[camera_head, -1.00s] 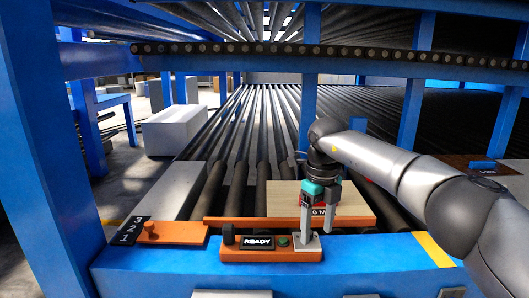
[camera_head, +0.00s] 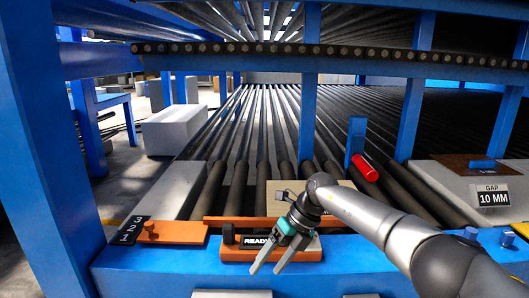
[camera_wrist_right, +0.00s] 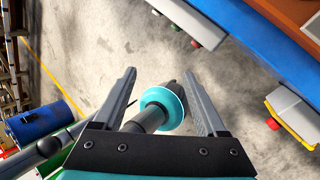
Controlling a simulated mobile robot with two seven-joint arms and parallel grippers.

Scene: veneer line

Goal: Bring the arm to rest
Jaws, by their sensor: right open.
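My right gripper (camera_head: 270,262) is open in the head view. It hangs tilted in front of the orange control panel (camera_head: 232,252), over the front blue beam, and partly covers the READY display (camera_head: 255,239). In the right wrist view its two fingers (camera_wrist_right: 165,95) stand apart with no object held between them. A grey and teal part shows beyond them, above a concrete floor; I cannot tell what it is. My left gripper is not in view.
A pale veneer board (camera_head: 338,207) lies on the rollers behind my right arm. A red cylinder (camera_head: 365,167) is beside a blue post. A GAP 10 MM display (camera_head: 491,196) is at the right. A slider (camera_head: 150,228) marked 3 2 1 is at the left.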

